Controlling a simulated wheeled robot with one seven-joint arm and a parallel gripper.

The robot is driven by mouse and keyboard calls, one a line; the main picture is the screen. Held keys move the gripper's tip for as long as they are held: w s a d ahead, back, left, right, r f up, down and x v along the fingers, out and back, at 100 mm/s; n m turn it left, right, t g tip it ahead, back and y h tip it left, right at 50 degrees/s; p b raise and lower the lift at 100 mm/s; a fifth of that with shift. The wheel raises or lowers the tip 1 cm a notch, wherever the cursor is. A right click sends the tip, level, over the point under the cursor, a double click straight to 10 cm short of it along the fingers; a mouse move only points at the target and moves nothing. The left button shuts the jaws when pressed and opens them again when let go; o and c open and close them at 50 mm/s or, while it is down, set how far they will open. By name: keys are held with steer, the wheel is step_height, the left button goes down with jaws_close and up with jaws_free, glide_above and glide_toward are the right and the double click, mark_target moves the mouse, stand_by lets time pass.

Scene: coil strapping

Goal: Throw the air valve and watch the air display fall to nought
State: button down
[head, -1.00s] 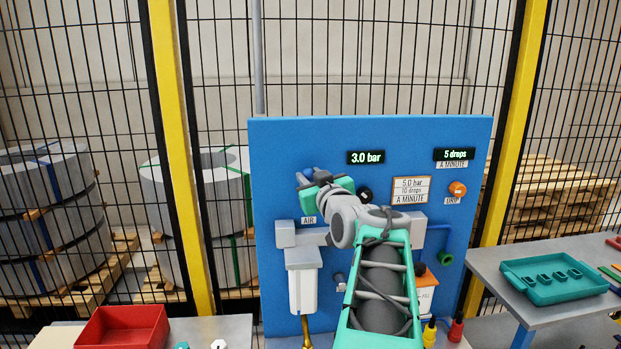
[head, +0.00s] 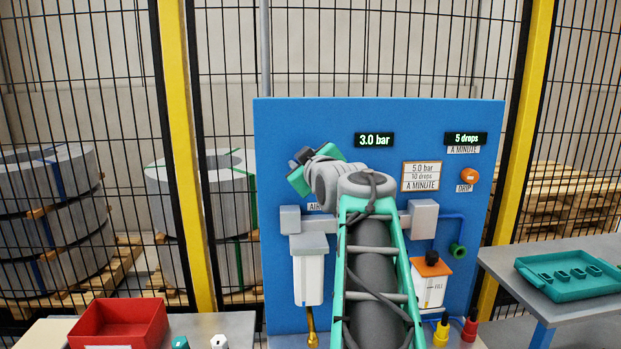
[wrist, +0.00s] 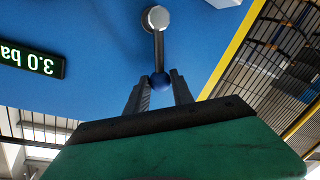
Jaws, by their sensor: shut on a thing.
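The air valve's lever shows in the wrist view as a grey arm (wrist: 158,50) on a round pivot (wrist: 156,18), with a blue knob (wrist: 161,82) at its end. My gripper (wrist: 160,88) is shut on the blue knob, one finger on each side. In the head view my gripper (head: 300,157) is at the upper left of the blue panel (head: 290,118), and the lever is mostly hidden behind it. The air display (head: 374,140) reads 3.0 bar; it also shows upside down in the wrist view (wrist: 30,57). The AIR label (head: 314,207) is partly covered by my arm.
A second display (head: 466,138) reads 5 drops, above an orange drip knob (head: 470,175). A white filter bowl (head: 308,275) hangs under the AIR label. A red bin (head: 118,325) stands lower left, a teal tray (head: 565,275) on the right table. Mesh fence stands behind.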

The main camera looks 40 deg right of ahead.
steer(key=a+f+n+b, duration=0.1)
steer(key=b, duration=0.1)
steer(key=w+a+f+n+b, duration=0.1)
steer(key=n+b, duration=0.1)
steer(key=shift+w+f+g+b, duration=0.1)
steer(key=shift+w+g+b, duration=0.1)
steer(key=shift+g+b, duration=0.15)
steer(key=f+n+b, duration=0.1)
steer(key=w+a+n+g+b, duration=0.1)
steer(key=n+b, duration=0.1)
steer(key=shift+a+f+h, duration=0.15)
steer(key=shift+f+h, duration=0.25)
steer(key=f+n+b, duration=0.2)
steer(key=n, duration=0.1)
steer(key=shift+w+a+g+h, duration=0.15)
steer(key=shift+a+g+h, duration=0.1)
steer(key=shift+a+h, duration=0.1)
steer(key=shift+f+n+b, duration=0.65)
steer(key=shift+n+b, duration=0.05)
steer(key=shift+n, duration=0.3)
steer(key=shift+h, duration=0.25)
steer(key=c, duration=1.1)
jaws_free()
